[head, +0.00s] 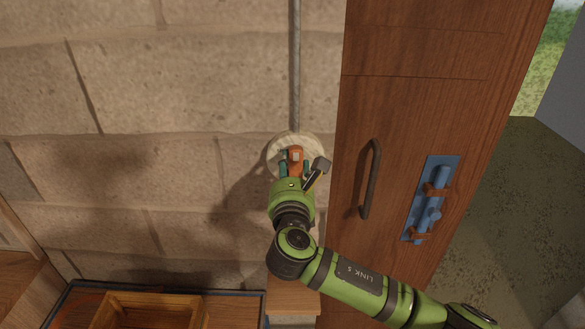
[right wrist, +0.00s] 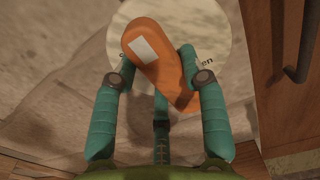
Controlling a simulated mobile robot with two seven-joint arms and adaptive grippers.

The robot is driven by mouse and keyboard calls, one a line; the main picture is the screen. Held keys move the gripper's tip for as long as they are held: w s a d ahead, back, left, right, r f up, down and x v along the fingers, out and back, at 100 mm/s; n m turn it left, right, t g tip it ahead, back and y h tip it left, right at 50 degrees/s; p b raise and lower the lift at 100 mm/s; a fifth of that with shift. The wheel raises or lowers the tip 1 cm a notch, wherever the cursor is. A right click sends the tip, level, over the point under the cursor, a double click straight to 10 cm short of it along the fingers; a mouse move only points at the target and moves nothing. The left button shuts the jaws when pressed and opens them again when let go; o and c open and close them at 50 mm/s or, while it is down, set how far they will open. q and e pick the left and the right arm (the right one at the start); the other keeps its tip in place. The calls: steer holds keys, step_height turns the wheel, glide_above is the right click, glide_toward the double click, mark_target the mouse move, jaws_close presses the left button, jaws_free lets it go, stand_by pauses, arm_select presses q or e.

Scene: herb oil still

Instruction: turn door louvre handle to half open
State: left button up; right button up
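The louvre handle (right wrist: 160,62) is an orange lever with a white patch, mounted on a round pale plate (right wrist: 213,33) on the stone wall. In the right wrist view it lies slanted, from upper left to lower right. Part of a printed word, ending in "en", shows beside it. The handle also shows small in the head view (head: 295,158). My left gripper is not in view.
A wooden door (head: 400,100) stands right of the plate, with a dark pull handle (head: 370,180) and a blue bolt (head: 432,200). A grey pipe (head: 295,70) runs up from the plate. A wooden box (head: 150,308) lies below left.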

steer(key=shift+m, duration=0.3)
steer(key=m+b, duration=0.1)
steer(key=m, duration=0.1)
steer(key=shift+r+m, duration=0.1)
steer(key=shift+m, duration=0.3)
steer(key=m, duration=0.3)
steer(key=m+b, duration=0.1)
steer(key=m, duration=0.1)
steer(key=shift+d+r, duration=0.15)
steer(key=shift+d, duration=0.15)
steer(key=shift+m, duration=0.3)
steer(key=o, duration=1.2)
steer(key=shift+c, duration=0.2)
